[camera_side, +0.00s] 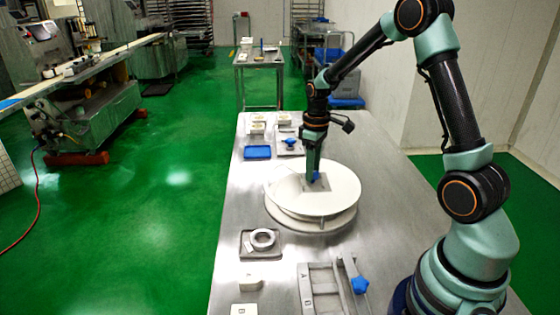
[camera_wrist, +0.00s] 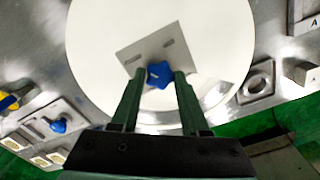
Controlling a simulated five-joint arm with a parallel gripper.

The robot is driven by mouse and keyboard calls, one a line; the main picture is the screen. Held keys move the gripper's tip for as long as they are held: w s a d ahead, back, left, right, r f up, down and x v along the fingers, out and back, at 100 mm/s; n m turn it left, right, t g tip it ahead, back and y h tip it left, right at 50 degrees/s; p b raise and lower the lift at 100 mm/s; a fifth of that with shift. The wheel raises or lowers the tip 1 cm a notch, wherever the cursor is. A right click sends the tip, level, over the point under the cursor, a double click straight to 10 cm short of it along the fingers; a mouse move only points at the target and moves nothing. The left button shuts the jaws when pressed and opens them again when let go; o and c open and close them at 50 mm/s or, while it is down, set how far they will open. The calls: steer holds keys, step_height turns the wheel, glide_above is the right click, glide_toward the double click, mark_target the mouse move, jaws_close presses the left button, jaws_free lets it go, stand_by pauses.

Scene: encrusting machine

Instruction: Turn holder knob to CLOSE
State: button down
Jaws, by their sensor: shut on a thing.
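The holder knob is a blue lobed knob (camera_wrist: 160,74) on a grey metal plate with slots (camera_wrist: 148,50), at the middle of a round white disc (camera_wrist: 215,30). In the side view the blue knob (camera_side: 316,176) shows beside my gripper's tip, partly hidden by it. My gripper (camera_side: 312,172) points straight down over the disc. In the wrist view its two fingers (camera_wrist: 160,78) stand on either side of the knob and are shut on it. Which way the knob points, and any marking for CLOSE, is too small to tell.
The disc stands on a steel table (camera_side: 225,275). Another blue knob (camera_side: 360,285) is on a frame in front, and one more (camera_side: 291,143) is on a plate behind.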

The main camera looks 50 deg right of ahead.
steer(key=shift+r+n, duration=0.15)
steer(key=shift+n, duration=1.15)
steer(key=shift+c, duration=2)
jaws_free()
step_height(320, 180, up, 12)
